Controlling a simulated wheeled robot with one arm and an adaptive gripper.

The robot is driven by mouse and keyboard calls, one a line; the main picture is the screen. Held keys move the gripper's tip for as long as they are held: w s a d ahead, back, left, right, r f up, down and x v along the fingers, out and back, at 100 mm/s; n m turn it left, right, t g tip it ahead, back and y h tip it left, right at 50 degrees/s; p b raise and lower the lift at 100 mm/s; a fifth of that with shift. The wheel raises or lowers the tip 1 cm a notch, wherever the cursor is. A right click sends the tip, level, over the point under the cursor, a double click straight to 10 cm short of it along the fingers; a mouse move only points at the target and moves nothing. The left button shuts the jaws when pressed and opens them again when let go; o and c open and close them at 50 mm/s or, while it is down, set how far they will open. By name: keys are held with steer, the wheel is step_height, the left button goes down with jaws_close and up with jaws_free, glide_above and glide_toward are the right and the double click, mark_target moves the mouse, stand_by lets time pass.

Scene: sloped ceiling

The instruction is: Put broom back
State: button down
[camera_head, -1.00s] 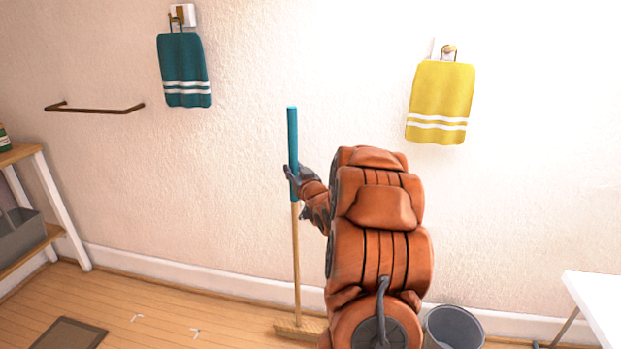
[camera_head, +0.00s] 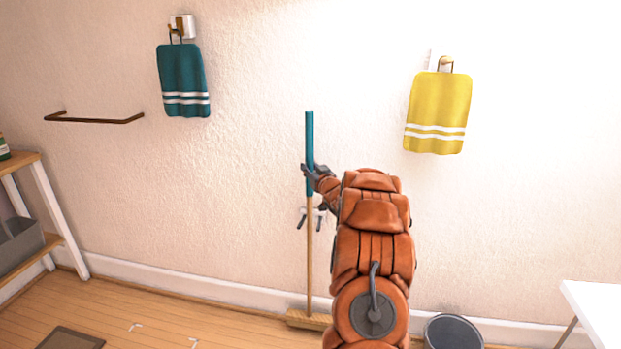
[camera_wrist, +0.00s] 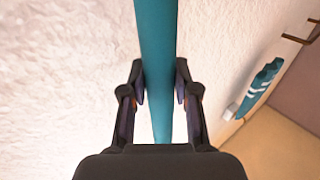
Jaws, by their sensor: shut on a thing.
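The broom has a teal upper handle (camera_head: 309,140), a wooden lower shaft and a pale brush head (camera_head: 306,319) low by the baseboard. It stands nearly upright close to the wall. My gripper (camera_head: 311,172) is shut on the teal handle; the wrist view shows the fingers (camera_wrist: 158,85) on both sides of the teal handle (camera_wrist: 156,35). A small wall holder with two dark prongs (camera_head: 321,219) shows below my gripper, at the wooden shaft. The shaft passes between the prongs in the picture; whether it sits in the holder I cannot tell.
A teal towel (camera_head: 184,80) and a yellow towel (camera_head: 437,113) hang on the wall. A metal rail (camera_head: 95,119) is at left. A shelf (camera_head: 62,215) stands left, a grey bucket (camera_head: 453,331) and white table (camera_head: 596,309) right. Floor left of the broom is mostly clear.

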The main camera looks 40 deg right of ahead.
steer(key=shift+f, duration=1.7)
steer(key=shift+f, duration=0.1)
steer(key=c, duration=0.9)
jaws_free()
steer(key=shift+o, duration=0.2)
steer(key=shift+s, duration=0.1)
steer(key=v, duration=1.1)
steer(key=shift+s+a+b, duration=0.2)
steer(key=shift+s+b, duration=0.1)
steer(key=shift+s, duration=0.1)
